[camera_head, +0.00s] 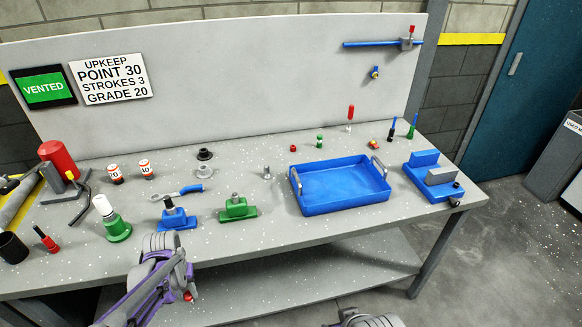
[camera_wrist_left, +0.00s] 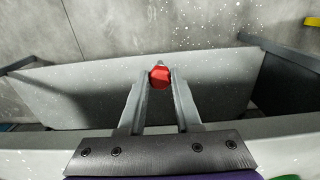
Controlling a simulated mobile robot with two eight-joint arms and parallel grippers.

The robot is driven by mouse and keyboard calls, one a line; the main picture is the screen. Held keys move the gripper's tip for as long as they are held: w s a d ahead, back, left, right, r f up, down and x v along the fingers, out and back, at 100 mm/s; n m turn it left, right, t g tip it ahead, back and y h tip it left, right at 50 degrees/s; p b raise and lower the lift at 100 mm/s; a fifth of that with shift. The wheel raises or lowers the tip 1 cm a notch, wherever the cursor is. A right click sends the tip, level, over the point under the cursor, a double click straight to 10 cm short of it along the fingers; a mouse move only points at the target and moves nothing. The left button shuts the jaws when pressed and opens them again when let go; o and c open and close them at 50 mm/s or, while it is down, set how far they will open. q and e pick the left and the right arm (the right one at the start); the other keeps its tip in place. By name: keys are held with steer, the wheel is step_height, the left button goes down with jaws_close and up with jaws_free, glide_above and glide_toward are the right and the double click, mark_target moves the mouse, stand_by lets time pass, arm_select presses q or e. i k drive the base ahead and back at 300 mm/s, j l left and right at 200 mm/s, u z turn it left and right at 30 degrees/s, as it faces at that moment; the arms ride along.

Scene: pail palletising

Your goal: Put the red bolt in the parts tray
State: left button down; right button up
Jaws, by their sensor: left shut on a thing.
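The red bolt (camera_wrist_left: 160,77) is between the two fingertips of my left gripper (camera_wrist_left: 159,82) in the left wrist view, its red head facing the camera. In the head view the red bolt (camera_head: 187,296) shows as a small red spot by my left gripper (camera_head: 188,284), in front of the bench's front edge and over the lower shelf. The gripper is shut on it. The blue parts tray (camera_head: 340,186) with two grey handles stands on the right half of the bench, and its floor looks empty. My right gripper's fingers are not visible.
Blue (camera_head: 174,216) and green (camera_head: 238,209) fixtures stand near the bench's front edge, left of the tray. A green-based white bottle (camera_head: 116,226) stands farther left. A blue fixture with a grey block (camera_head: 440,176) is right of the tray. The bench front before the tray is clear.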

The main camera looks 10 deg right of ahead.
mark_target(355, 176)
steer(key=l+z, duration=0.2)
steer(key=l, duration=0.2)
steer(key=i+l+z, duration=0.2)
steer(key=l, duration=0.2)
steer(key=l+z, duration=0.15)
steer(key=l, duration=0.3)
steer(key=l+z, duration=0.2)
steer(key=l, duration=0.15)
steer(key=i, duration=0.05)
